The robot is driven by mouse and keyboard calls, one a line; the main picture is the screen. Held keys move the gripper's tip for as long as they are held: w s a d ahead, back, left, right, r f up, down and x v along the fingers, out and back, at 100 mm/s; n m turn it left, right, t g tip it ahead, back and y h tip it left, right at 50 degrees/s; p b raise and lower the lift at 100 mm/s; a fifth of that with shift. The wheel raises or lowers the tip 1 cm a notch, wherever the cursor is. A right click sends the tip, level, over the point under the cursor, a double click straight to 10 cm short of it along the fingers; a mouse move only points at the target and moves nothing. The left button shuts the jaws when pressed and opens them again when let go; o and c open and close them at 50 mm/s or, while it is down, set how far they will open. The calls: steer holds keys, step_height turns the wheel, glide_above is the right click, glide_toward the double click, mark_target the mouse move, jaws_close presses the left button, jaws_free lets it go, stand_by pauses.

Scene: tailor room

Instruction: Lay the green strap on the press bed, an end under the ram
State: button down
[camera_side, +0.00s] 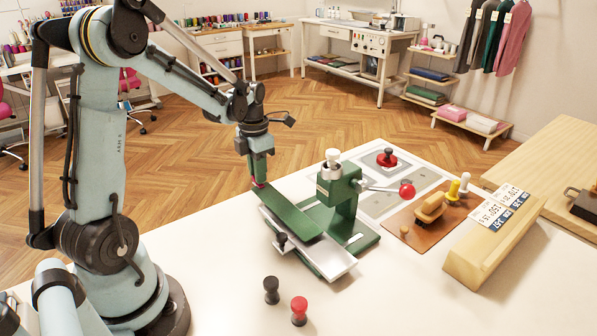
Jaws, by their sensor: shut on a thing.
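The green strap (287,213) is a flat, straight dark-green band in the middle of the side view. My gripper (259,184) points down and is shut on the strap's far left end. The strap runs from there toward the front right, over the pale press bed (340,262). Its near right end is beside the green press body. I cannot tell whether that end is under the ram or touches the bed. The green hand press (340,195) stands upright with a white knob on top. Its lever ends in a red ball (407,190) pointing right.
A black peg (271,290) and a red-topped peg (299,311) stand on the white table in front. A grey board with a red-knobbed piece (387,158), a brown mat with tools (431,210) and a wooden block (495,240) lie to the right.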

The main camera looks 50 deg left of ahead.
steer(key=shift+f, duration=0.5)
stand_by(0.6)
steer(key=c, duration=1)
jaws_free()
steer(key=shift+o, duration=0.2)
step_height(320, 180, up, 12)
